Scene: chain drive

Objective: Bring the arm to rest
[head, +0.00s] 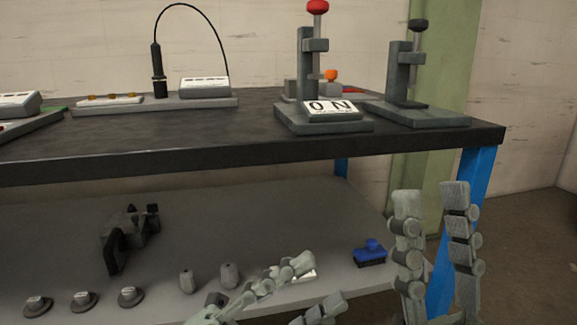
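My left gripper (319,281) is at the bottom centre of the head view, in front of the lower shelf's front edge. Its two grey fingers point to the right and stand apart, with nothing seen held between them. My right gripper (431,190) is at the lower right, beside the blue table leg (473,188). Its two fingers point up and are spread apart, with nothing between them. The rest of both arms is mostly out of view below.
The dark tabletop (190,145) carries a press with a red knob (318,7), another with a black knob (419,25), and a cabled device (205,87). The lower shelf (60,240) holds a dark clamp-like part (122,235), small knobs (131,296) and a blue block (370,254).

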